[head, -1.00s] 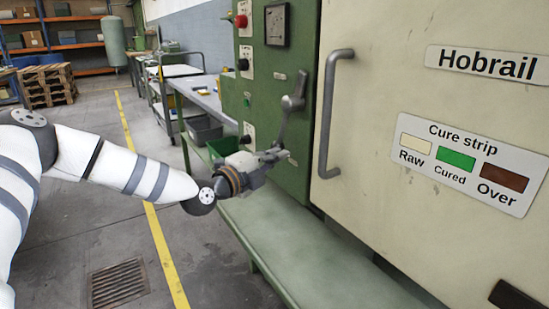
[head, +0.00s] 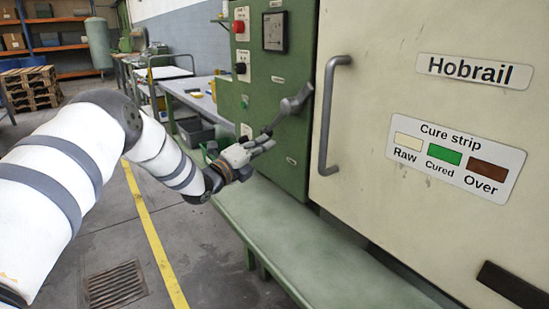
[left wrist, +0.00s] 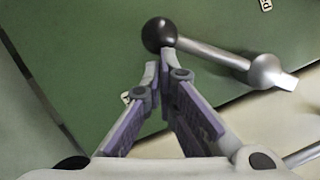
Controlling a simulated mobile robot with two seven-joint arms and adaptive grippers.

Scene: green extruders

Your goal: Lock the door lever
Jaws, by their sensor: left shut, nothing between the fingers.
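The grey door lever (head: 285,116) is mounted on the green panel (head: 270,75), left of the cream door (head: 390,90). Its arm slants down and left from the hub. In the left wrist view the lever's metal rod (left wrist: 215,53) runs from the hub at the right to a black ball knob (left wrist: 158,33). My left gripper (head: 271,144) is shut and empty, its tips close by the knob end of the lever. In the left wrist view the fingertips (left wrist: 160,66) lie just below the knob; whether they touch it I cannot tell. My right gripper is out of view.
A fixed grey pull handle (head: 325,120) stands on the door, right of the lever. A pale green ledge (head: 290,235) runs below the panel and door. A bench (head: 195,100) and shelves are further back. Floor at the left is open.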

